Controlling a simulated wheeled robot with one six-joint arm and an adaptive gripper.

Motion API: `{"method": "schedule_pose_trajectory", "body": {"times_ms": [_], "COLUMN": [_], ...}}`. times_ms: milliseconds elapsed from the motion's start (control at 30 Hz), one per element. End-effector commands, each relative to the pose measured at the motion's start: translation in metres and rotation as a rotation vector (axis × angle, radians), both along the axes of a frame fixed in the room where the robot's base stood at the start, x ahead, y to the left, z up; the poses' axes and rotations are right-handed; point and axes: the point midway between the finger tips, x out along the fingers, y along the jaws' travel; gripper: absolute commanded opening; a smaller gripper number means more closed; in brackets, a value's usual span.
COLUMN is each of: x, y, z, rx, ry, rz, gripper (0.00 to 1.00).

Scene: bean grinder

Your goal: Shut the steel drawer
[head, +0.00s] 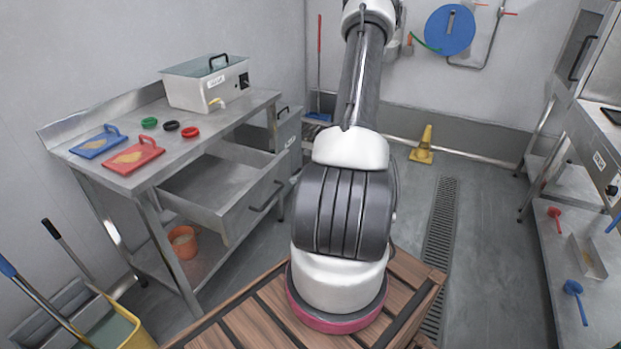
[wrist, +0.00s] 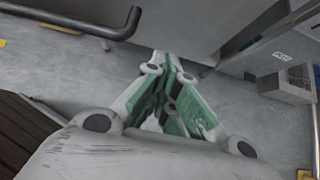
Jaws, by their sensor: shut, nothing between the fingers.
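The steel drawer (head: 222,188) stands pulled out from under the steel table's top, with its empty inside showing. Its front panel carries a dark bar handle (head: 266,197). In the wrist view a dark bar handle (wrist: 85,25) crosses the upper left, in front of a grey steel panel (wrist: 190,22). My gripper (wrist: 165,72) is shut and empty, its green-padded fingers pointing toward the lower edge of that panel, right of the handle. I cannot tell whether the fingertips touch it. In the head view my arm shows, but the gripper is hidden or out of frame.
The steel table (head: 120,172) bears a grinder box (head: 205,85), blue and red scoops or trays (head: 133,155) and small coloured rings. An orange bucket (head: 183,241) sits on the lower shelf. A yellow mop bucket (head: 120,325) stands front left.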

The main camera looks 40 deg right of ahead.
Motion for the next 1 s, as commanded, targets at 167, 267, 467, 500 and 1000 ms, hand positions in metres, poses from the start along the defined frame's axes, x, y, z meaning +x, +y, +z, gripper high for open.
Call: {"method": "schedule_pose_trajectory", "body": {"times_ms": [167, 267, 467, 500, 1000], "x": [0.022, 0.028, 0.03, 0.03, 0.069], "y": [0.007, 0.009, 0.01, 0.01, 0.025], "z": [0.002, 0.002, 0.002, 0.002, 0.002], "rx": [-0.004, -0.004, -0.002, -0.002, -0.004], "ry": [-0.003, -0.002, -0.002, -0.002, -0.003], "rz": [0.003, 0.001, 0.0, 0.0, 0.007], "gripper": [0.0, 0.0, 0.0, 0.0, 0.0]}}
